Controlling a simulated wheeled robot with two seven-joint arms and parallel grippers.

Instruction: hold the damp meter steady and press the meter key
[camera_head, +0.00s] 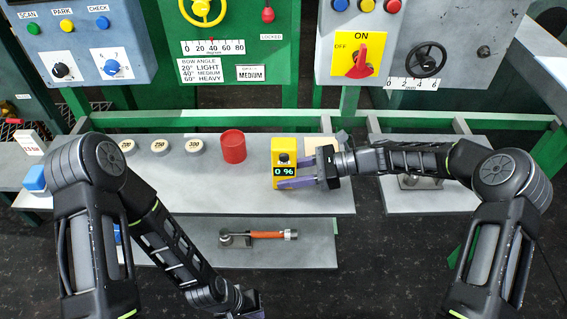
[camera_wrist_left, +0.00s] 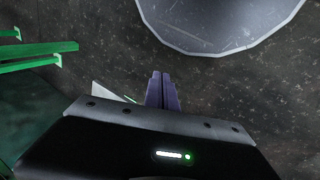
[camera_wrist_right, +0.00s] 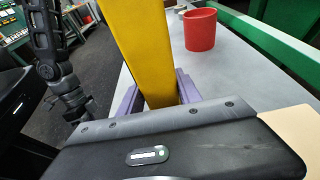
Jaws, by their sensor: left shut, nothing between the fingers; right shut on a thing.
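The damp meter (camera_head: 285,158) is a yellow box with a dark round key (camera_head: 283,158) on its upper face and a display reading 0 96. It is on the grey bench. My right gripper (camera_head: 290,172) comes in from the right and is shut on the meter, one purple finger on each side. In the right wrist view the meter (camera_wrist_right: 140,50) rises between the fingers. My left gripper (camera_head: 256,306) is low at the bottom edge of the head view, away from the meter. In the left wrist view its purple fingers (camera_wrist_left: 162,92) are together and empty.
A red cup (camera_head: 232,147) and several round weights (camera_head: 194,146) stand on the bench (camera_head: 320,200) left of the meter. A tool with an orange handle (camera_head: 265,235) lies on the lower shelf. Control panels (camera_head: 400,45) stand behind.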

